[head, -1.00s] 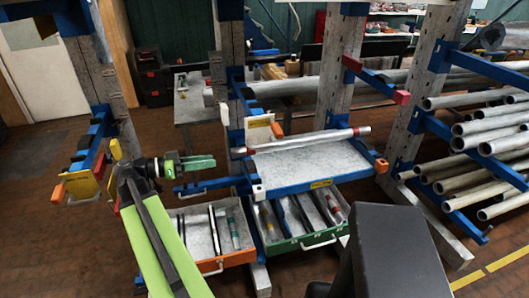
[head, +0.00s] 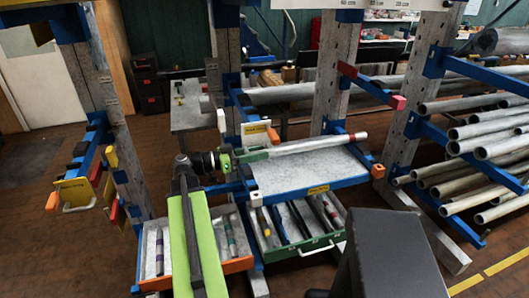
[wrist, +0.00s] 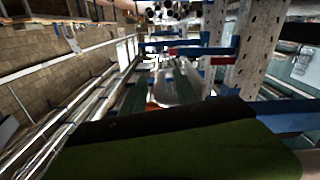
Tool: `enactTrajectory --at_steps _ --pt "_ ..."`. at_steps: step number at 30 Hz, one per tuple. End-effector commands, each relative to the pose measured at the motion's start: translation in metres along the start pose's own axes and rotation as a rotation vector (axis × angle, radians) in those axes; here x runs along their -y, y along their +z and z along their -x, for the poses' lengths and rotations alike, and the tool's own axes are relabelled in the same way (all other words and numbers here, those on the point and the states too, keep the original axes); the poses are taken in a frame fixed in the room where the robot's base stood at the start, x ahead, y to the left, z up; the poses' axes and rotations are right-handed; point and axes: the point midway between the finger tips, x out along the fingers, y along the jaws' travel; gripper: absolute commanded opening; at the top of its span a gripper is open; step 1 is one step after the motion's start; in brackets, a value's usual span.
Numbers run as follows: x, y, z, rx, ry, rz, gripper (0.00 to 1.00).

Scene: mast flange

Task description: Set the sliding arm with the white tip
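A white tip (head: 221,119) shows on a blue arm at the middle post, above the left end of a blue-edged grey tray (head: 318,165). A second white tip (head: 256,200) is at the tray's front left corner. My gripper (head: 262,154) points right, with its green fingers at the left end of a grey tube (head: 310,146) lying over the tray. It is below the upper white tip. In the wrist view the two green fingers (wrist: 163,88) stand apart with a pale surface between or beyond them. I cannot tell whether they touch the tube.
Orange (head: 196,275) and green (head: 305,248) drawers with tubes are open below. Left, a post carries blue arms with orange and yellow tips (head: 52,202). A red-tipped arm (head: 398,102) and stacked pipes (head: 485,150) are right. A dark box (head: 398,255) is in front.

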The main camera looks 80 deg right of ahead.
Motion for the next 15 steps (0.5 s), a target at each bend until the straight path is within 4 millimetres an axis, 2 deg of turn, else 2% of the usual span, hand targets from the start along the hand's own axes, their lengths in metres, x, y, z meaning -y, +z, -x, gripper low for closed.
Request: enactTrajectory --at_steps 3,6,14,15 --pt "0.0 0.0 -0.016 0.0 0.002 0.0 0.36" --pt "0.0 0.0 -0.022 0.0 -0.001 0.0 0.36" --pt "0.0 0.0 -0.023 0.0 -0.001 0.0 0.36" --pt "0.0 0.0 -0.023 0.0 -0.001 0.0 0.32"
